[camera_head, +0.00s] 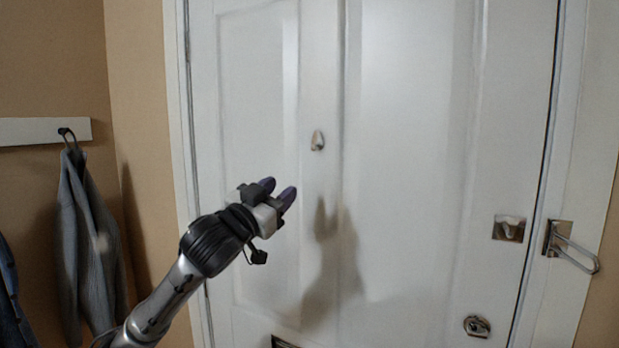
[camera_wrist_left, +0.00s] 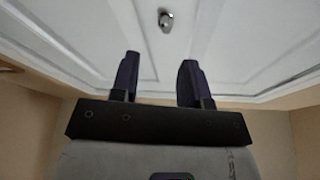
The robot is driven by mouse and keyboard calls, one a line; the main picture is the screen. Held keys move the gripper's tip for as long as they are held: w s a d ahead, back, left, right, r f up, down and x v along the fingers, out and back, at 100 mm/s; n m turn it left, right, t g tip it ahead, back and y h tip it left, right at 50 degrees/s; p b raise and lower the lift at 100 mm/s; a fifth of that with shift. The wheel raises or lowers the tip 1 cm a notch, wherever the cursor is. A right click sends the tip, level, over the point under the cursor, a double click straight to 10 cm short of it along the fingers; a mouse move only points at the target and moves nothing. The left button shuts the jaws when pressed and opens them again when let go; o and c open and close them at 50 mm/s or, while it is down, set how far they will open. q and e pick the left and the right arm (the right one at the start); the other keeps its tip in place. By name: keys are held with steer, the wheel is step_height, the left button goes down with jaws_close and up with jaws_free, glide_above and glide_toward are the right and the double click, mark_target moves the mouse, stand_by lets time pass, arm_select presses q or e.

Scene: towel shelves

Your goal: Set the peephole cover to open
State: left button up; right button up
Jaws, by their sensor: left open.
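The peephole cover (camera_head: 317,140) is a small silver teardrop-shaped piece on the white door (camera_head: 410,150), a little above the middle of the picture. It also shows in the left wrist view (camera_wrist_left: 166,20), beyond the fingertips. Whether it covers the peephole is too small to tell. My left gripper (camera_head: 279,191) is below and to the left of the cover in the head view, apart from it. Its two dark purple fingers are spread with nothing between them, as the left wrist view (camera_wrist_left: 157,72) also shows. My right gripper is in neither view.
A metal latch plate (camera_head: 508,228) and a round lock (camera_head: 477,326) are on the door's right side. A swing-bar guard (camera_head: 572,247) sits on the right frame. A grey jacket (camera_head: 90,245) hangs on the left wall. Space before the cover is clear.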

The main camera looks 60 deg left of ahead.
mark_target(313, 148)
arm_select(q)
steer(key=w+a+r+p, duration=0.1)
steer(key=w+r+p, duration=0.1)
steer(key=w, duration=0.1)
steer(key=w+a+r+p, duration=0.2)
steer(key=w+p, duration=0.1)
steer(key=w+a+r+p, duration=0.1)
steer(key=w+r+p, duration=0.1)
steer(key=w+p, duration=0.1)
steer(key=shift+a+r, duration=0.3)
steer(key=shift+a, duration=0.1)
steer(key=shift+p+x, duration=0.6)
steer(key=shift+x, duration=0.25)
steer(key=shift+f, duration=0.15)
steer(key=shift+c, duration=0.3)
steer(key=shift+c, duration=0.7)
jaws_close()
